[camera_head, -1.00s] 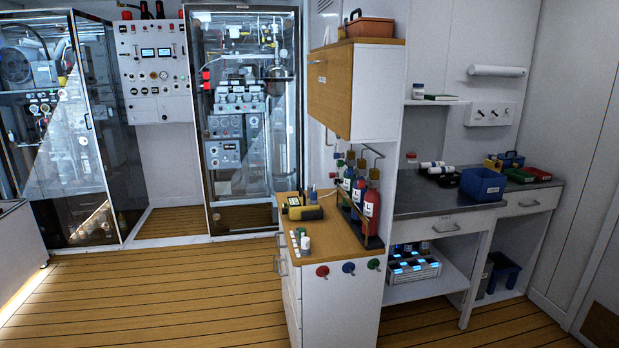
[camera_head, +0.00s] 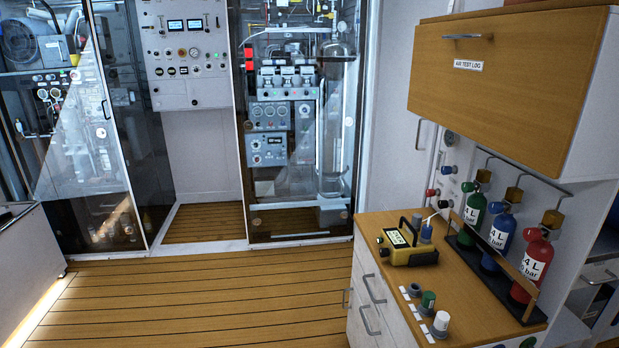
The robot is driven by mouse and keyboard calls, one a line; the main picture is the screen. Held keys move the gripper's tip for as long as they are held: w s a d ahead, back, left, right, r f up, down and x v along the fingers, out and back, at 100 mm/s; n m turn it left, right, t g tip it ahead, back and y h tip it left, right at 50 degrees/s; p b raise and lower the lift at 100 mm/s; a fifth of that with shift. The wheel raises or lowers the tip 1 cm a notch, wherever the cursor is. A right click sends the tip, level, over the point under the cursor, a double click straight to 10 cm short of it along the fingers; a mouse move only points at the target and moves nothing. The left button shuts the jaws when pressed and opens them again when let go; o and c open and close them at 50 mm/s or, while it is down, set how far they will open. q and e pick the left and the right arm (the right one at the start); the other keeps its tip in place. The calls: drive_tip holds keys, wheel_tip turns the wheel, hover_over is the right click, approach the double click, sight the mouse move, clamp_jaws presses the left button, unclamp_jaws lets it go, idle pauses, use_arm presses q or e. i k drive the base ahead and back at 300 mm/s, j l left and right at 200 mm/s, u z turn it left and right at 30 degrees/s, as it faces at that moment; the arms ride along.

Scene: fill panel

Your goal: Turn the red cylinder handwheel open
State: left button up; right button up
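The red cylinder (camera_head: 533,264) stands upright at the near end of a rack on the wooden counter, marked "4 L bar". A blue cylinder (camera_head: 498,239) and a green cylinder (camera_head: 473,213) stand behind it in the same rack. A brass-coloured fitting (camera_head: 553,218) sits above the red cylinder. Neither of my grippers is in view.
A wooden cabinet (camera_head: 500,75) overhangs the rack. The plank floor (camera_head: 200,300) left of the counter is clear.

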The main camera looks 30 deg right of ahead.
sight(530, 235)
drive_tip(key=i+z, duration=0.25)
drive_tip(key=i, duration=0.3)
drive_tip(key=i+j+z, duration=0.1)
drive_tip(key=i+z, duration=0.15)
drive_tip(key=i, duration=0.35)
drive_tip(key=i+j+z, duration=0.3)
drive_tip(key=i, duration=0.25)
drive_tip(key=i+z, duration=0.2)
drive_tip(key=z, duration=0.25)
drive_tip(key=i+z, duration=0.2)
drive_tip(key=z, duration=0.25)
drive_tip(key=i+z, duration=0.2)
drive_tip(key=z, duration=0.3)
drive_tip(key=i+j+z, duration=0.15)
drive_tip(key=z, duration=0.3)
